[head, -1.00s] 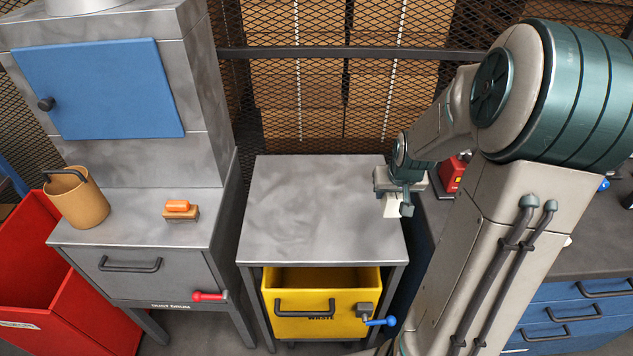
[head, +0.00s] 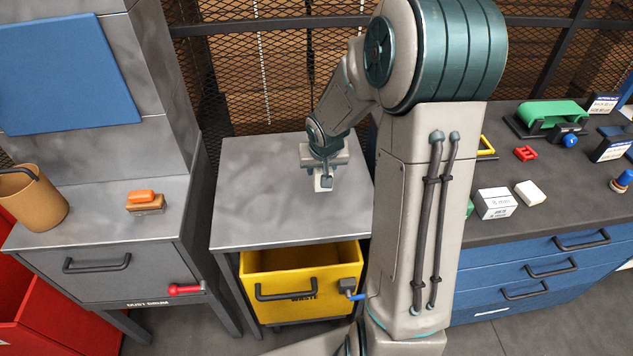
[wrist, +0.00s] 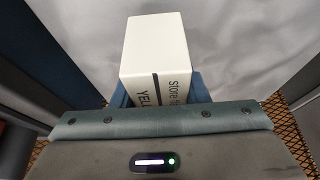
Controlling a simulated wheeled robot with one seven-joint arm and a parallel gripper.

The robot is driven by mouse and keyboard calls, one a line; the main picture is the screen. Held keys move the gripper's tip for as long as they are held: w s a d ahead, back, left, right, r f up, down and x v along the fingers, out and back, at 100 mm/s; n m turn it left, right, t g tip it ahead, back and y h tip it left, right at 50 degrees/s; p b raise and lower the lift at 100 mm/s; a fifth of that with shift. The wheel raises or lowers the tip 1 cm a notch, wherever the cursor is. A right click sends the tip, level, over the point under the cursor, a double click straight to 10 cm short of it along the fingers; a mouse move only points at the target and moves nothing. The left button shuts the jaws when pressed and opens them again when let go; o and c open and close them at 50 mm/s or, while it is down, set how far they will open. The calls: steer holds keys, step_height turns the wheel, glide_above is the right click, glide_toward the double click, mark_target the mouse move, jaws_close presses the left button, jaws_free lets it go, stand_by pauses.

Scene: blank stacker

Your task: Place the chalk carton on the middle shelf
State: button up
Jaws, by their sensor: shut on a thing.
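My gripper (head: 325,178) is shut on a white carton (wrist: 152,45), which shows between the blue fingers in the wrist view. Its side has dark lettering, partly cut off, reading "Store" and "YELL", and a dark stripe. In the head view only a small pale part of the carton (head: 322,185) shows below the jaws, above the right part of the grey cabinet top (head: 265,185). I cannot tell its height above that surface. No middle shelf can be made out in these views.
The grey top is otherwise bare, with a yellow waste bin (head: 300,280) beneath. Left stands a dust drum cabinet (head: 100,220) with a tan bucket (head: 35,205) and an orange-topped brush (head: 146,201). Right, a dark bench (head: 560,215) holds a white "8 mm" box (head: 497,203) and a white block (head: 530,193).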

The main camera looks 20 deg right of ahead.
steer(key=shift+w+a+f, duration=0.35)
steer(key=shift+a, duration=0.1)
steer(key=shift+f+b, duration=0.45)
steer(key=shift+f, duration=1.55)
steer(key=shift+f, duration=0.1)
steer(key=shift+f+b, duration=0.15)
steer(key=shift+b, duration=0.15)
steer(key=o, duration=1.1)
steer(key=shift+c, duration=0.2)
steer(key=shift+r, duration=0.2)
